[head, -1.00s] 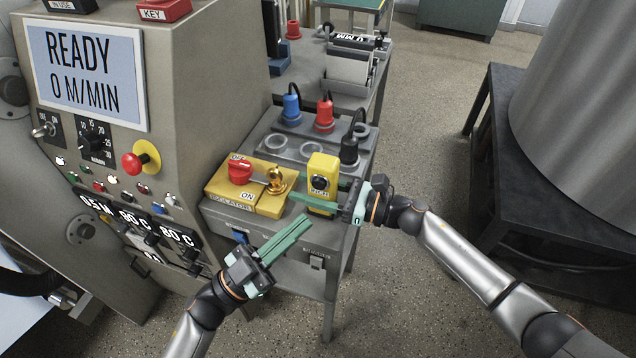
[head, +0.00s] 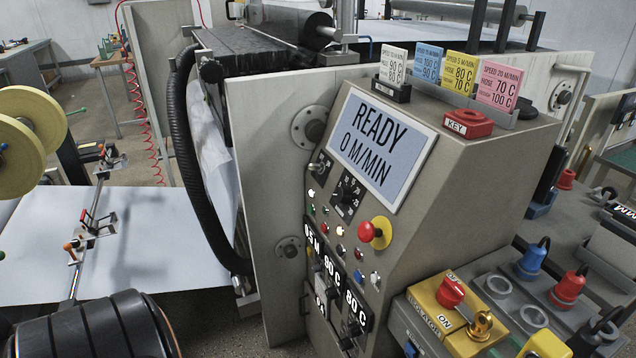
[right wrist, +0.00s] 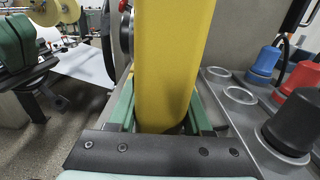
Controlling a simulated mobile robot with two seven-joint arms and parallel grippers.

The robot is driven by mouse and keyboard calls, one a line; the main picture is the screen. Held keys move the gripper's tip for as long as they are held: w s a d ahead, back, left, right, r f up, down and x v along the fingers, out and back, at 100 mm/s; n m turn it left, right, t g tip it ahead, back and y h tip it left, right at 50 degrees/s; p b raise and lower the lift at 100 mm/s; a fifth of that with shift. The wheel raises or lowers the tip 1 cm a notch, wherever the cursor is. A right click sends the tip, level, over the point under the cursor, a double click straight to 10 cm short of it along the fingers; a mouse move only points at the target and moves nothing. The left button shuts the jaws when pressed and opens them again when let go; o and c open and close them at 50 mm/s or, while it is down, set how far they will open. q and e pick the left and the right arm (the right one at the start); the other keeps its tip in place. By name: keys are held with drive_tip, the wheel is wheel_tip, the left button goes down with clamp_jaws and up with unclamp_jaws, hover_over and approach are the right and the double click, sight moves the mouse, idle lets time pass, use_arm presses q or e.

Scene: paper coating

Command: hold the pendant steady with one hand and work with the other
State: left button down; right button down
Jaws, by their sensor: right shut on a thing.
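The yellow pendant (right wrist: 175,55) stands large in the middle of the right wrist view. My right gripper (right wrist: 161,112) is shut on it, with a green finger along each side. In the head view only the top of the pendant (head: 546,345) shows at the lower right edge; the gripper there is largely out of frame. Green and black parts at the left of the right wrist view look like my left gripper (right wrist: 18,48); whether its fingers are open or shut is unclear.
A yellow isolator box (head: 425,301) with a red knob (head: 451,291) and brass padlock (head: 482,325) sits left of the pendant. Blue (head: 533,259) and red (head: 568,288) plugs stand behind. The console screen (head: 380,148) reads READY, 0 M/MIN. Coloured cards (head: 458,72) stand on top.

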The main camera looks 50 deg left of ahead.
drive_tip(key=shift+c, duration=1.2)
unclamp_jaws()
